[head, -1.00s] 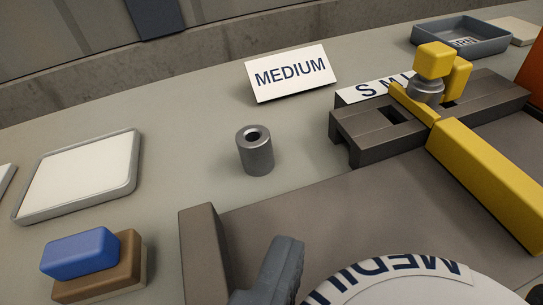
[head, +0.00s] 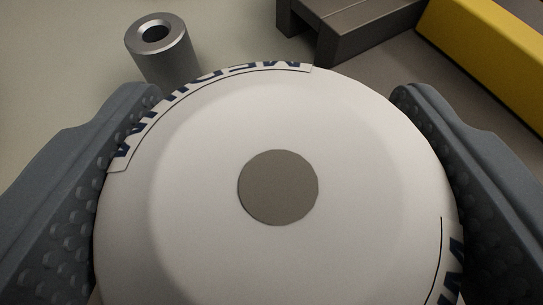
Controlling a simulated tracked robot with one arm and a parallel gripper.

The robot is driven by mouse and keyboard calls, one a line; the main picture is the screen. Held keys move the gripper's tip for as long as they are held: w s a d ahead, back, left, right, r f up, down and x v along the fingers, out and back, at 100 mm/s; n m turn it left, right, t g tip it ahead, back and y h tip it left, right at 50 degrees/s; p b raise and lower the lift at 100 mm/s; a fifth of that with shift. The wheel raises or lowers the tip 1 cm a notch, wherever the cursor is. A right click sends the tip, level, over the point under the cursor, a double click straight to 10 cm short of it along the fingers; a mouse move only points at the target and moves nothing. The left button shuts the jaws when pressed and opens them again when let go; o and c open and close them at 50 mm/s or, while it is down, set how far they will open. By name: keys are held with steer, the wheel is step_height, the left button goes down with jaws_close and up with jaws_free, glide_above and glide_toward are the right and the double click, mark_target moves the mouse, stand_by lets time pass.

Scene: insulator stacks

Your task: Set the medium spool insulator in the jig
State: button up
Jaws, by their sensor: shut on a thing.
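The medium spool insulator (head: 200,200) fills the middle of the head view, seen end-on as a white round body. It has a flat grey circle at its centre and a partly visible MEDIUM label around its rim. My gripper (head: 278,195) is shut on it, with one grey studded jaw against its left side and the other against its right. The jig, a dark grey block (head: 365,30) with a yellow bar (head: 490,60) beside it, shows only in part at the top right. The underside of the insulator is hidden.
A grey metal hollow cylinder (head: 165,50) stands upright on the table just beyond the left jaw. The pale table top (head: 60,60) is clear at the upper left. A brownish flat surface (head: 420,75) lies between the insulator and the yellow bar.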

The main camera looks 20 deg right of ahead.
steer(key=o, duration=1.3)
steer(key=shift+c, duration=0.2)
steer(key=shift+r, duration=0.1)
steer(key=shift+s+a+r, duration=0.15)
steer(key=shift+s+r, duration=0.1)
steer(key=shift+s, duration=0.25)
steer(key=p+v, duration=0.2)
steer(key=v, duration=0.9)
steer(key=shift+f, duration=0.15)
